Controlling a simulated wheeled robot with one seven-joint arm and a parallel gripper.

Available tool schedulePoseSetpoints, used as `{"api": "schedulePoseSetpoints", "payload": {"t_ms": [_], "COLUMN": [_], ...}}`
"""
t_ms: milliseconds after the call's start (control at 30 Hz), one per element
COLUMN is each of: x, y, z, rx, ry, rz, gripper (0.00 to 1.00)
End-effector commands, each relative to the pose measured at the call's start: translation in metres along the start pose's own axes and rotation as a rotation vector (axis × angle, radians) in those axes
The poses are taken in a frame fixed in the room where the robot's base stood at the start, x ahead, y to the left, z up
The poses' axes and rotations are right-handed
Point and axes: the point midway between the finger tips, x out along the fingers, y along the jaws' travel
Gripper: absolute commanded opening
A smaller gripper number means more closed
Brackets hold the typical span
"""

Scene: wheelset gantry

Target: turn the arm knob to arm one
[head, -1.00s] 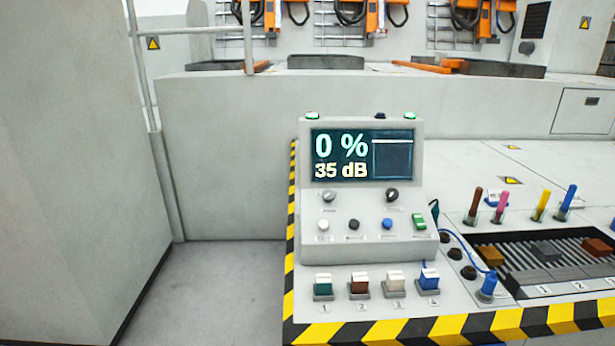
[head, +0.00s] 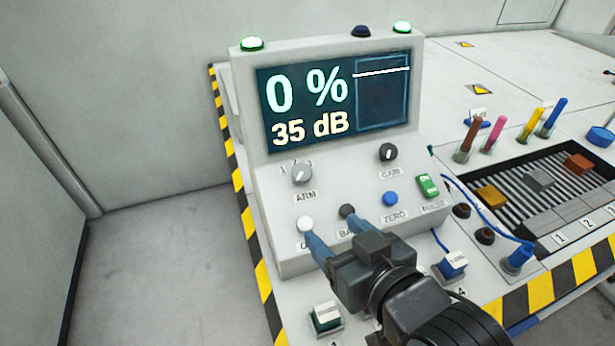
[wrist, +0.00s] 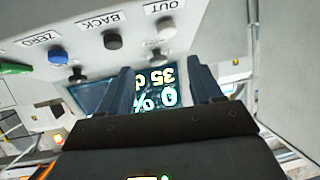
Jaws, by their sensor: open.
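The arm knob (head: 302,173) is a grey round knob labelled ARM, on the sloped panel below the screen. Faint position marks show around its top; I cannot tell which one it points to. It also shows in the wrist view (wrist: 159,60), upside down, between the fingers' directions. My gripper (head: 331,228) is open and empty, its two blue fingers over the lower button row, below the knob and apart from it. In the wrist view the open fingers (wrist: 160,72) point toward the panel. The screen (head: 335,98) reads 0 % and 35 dB.
A black gain knob (head: 388,153) sits right of the arm knob. A white button (head: 305,223), a dark button (head: 346,211), a blue ZERO button (head: 390,199) and a green switch (head: 427,185) line the row below. Coloured pens and a slotted tray stand at right.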

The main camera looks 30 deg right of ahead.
Motion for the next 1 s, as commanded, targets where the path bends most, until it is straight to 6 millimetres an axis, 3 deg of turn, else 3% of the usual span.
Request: {"api": "schedulePoseSetpoints", "payload": {"t_ms": [100, 300, 467, 800, 1000], "x": [0.020, 0.035, 0.045, 0.094, 0.111], "y": [0.004, 0.007, 0.009, 0.011, 0.011], "z": [-0.025, -0.046, -0.048, -0.047, -0.046], "rx": [-0.010, -0.020, -0.023, -0.022, -0.023], "ry": [-0.004, -0.020, -0.026, -0.025, -0.026], "rz": [0.017, 0.035, 0.040, 0.038, 0.038], "gripper": [0.65, 0.65, 0.65, 0.65, 0.65]}}
